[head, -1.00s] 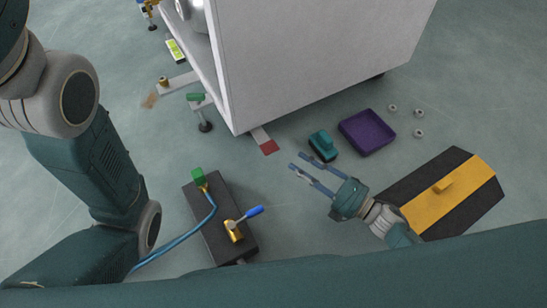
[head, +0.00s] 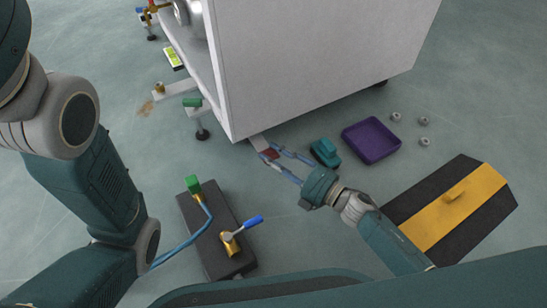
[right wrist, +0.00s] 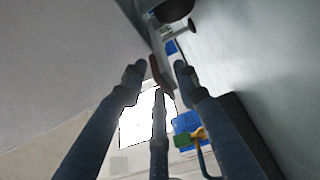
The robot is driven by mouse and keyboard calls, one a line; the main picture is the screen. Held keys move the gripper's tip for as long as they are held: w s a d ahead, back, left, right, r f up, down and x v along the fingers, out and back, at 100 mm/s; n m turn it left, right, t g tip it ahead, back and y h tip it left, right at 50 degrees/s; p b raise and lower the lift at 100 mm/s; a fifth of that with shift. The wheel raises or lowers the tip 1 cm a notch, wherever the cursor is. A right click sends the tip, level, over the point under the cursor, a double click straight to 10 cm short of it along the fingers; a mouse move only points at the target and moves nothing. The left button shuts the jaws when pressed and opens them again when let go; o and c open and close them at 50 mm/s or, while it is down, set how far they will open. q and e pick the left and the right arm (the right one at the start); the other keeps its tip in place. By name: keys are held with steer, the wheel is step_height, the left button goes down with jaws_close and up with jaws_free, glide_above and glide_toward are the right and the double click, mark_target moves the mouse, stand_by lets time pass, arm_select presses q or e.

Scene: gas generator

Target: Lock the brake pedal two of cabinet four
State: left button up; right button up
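A brake pedal with a dark red tip (head: 269,153) sticks out low at the near bottom corner of the white cabinet (head: 315,65). My right gripper (head: 267,153) is open, with one finger on either side of the red tip in the head view. In the right wrist view, the red pedal tip (right wrist: 157,72) shows between the two separated fingertips; I cannot tell whether they touch it. Another pedal with a green tip (head: 192,102) shows at the cabinet's left side. My left arm shows at the left, but its gripper is out of view.
A dark block with a green part and a blue-handled valve (head: 231,239) lies in front of the cabinet. A teal object (head: 325,152), a purple tray (head: 371,141) and a black-and-yellow board (head: 455,210) lie to the right.

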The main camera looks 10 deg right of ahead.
jaws_close()
